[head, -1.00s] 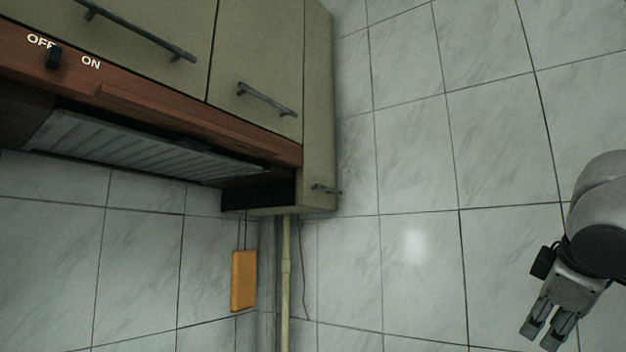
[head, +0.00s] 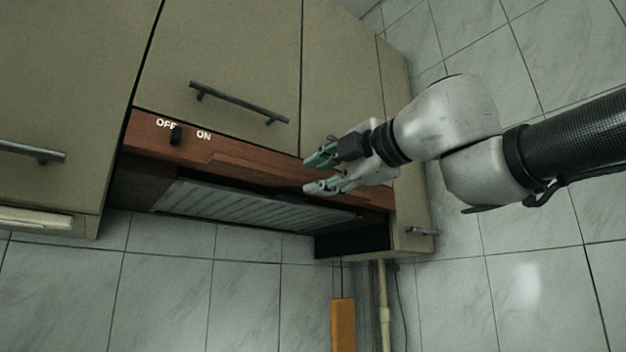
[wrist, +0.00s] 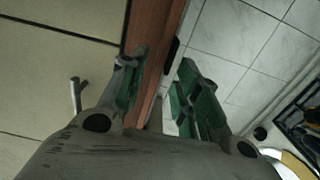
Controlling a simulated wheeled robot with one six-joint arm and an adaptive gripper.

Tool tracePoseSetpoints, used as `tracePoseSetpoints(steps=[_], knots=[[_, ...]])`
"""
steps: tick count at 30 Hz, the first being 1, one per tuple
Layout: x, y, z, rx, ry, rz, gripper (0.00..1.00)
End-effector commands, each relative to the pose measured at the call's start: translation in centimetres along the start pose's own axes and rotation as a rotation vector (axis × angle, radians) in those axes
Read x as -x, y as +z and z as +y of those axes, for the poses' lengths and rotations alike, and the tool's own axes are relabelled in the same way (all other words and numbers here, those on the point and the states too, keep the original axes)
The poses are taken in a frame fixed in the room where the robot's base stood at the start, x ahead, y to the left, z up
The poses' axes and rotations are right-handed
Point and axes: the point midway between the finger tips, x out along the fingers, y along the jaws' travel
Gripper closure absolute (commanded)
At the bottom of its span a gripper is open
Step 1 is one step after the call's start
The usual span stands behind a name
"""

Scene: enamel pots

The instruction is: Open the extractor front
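The extractor front (head: 235,162) is a reddish-brown wooden panel under the upper cabinets, with a raised wooden lip along it and a black OFF/ON switch (head: 176,136). The grey slatted filter (head: 250,206) shows beneath it. In the wrist view the gripper (wrist: 160,80) is open, and the wooden front (wrist: 150,45) runs between and beyond the fingers, closer to the left one. I cannot tell whether a finger touches it.
Beige cabinet doors with metal bar handles (head: 238,103) are above the front. A black recess (head: 352,243) and a small side handle (head: 422,231) are at its right end. An orange board (head: 343,325) hangs below beside a pipe (head: 383,305). The tiled wall at right is bare.

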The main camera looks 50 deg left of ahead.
Motion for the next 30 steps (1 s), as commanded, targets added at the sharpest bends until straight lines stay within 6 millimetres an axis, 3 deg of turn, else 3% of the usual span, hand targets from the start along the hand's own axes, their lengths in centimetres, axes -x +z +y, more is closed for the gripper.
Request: tracePoseSetpoints(steps=[7, 16, 22, 30], knots=[[-3.0, 0.0, 0.0, 0.000, 0.000, -0.001, 0.68], [-3.2, 0.0, 0.1, -0.001, 0.001, -0.002, 0.68], [-3.2, 0.1, 0.0, -0.001, 0.001, -0.002, 1.00], [-3.0, 0.1, 0.1, -0.001, 0.001, -0.002, 1.00]])
